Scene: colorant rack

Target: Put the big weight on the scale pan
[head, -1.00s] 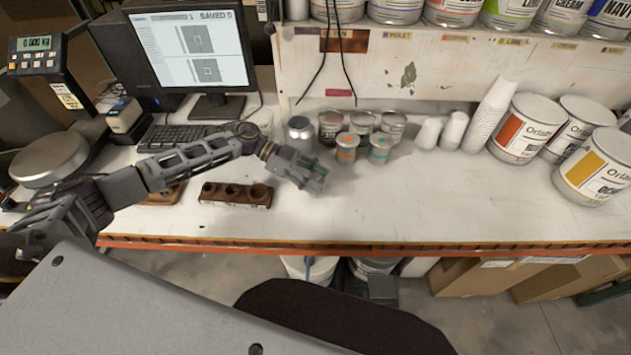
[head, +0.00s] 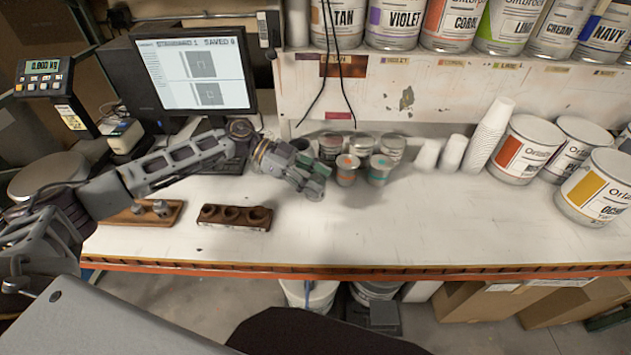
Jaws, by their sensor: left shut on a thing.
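The scale pan (head: 47,177) is a round metal plate at the far left, partly behind my left arm, and looks empty. The scale display (head: 43,77) appears to read zero. My right gripper is not in view.
A wooden block with three holes (head: 234,217) and a wooden holder with small weights (head: 130,215) lie near the front edge. The bench's middle right (head: 460,215) is clear.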

